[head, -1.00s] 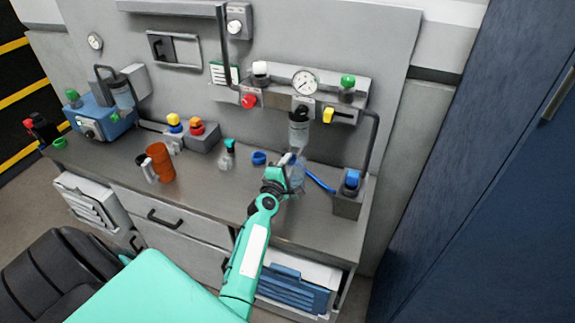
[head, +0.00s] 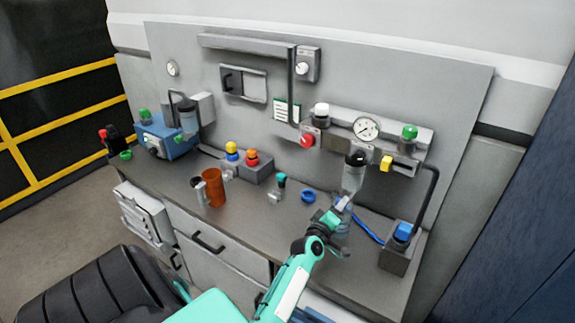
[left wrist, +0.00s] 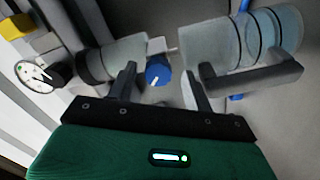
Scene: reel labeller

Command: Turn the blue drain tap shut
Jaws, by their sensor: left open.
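The blue drain tap (left wrist: 158,72) is a round knob with a white pointer mark, at the lower end of a clear filter bowl (left wrist: 118,58). In the head view the bowl (head: 353,175) hangs under the black cap, and the tap is largely hidden by my gripper. My left gripper (left wrist: 168,69) is open, with one finger on each side of the knob in the wrist picture. Gaps show beside the knob; I cannot tell how far in front of it the fingertips are. In the head view the left gripper (head: 338,214) is just below the bowl. My right gripper is out of view.
A clear jar (left wrist: 270,40) is close beside the right finger in the wrist view. A gauge (head: 367,128), a yellow knob (head: 386,163) and a red knob (head: 307,141) sit above. A blue-topped grey box (head: 397,258) stands right.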

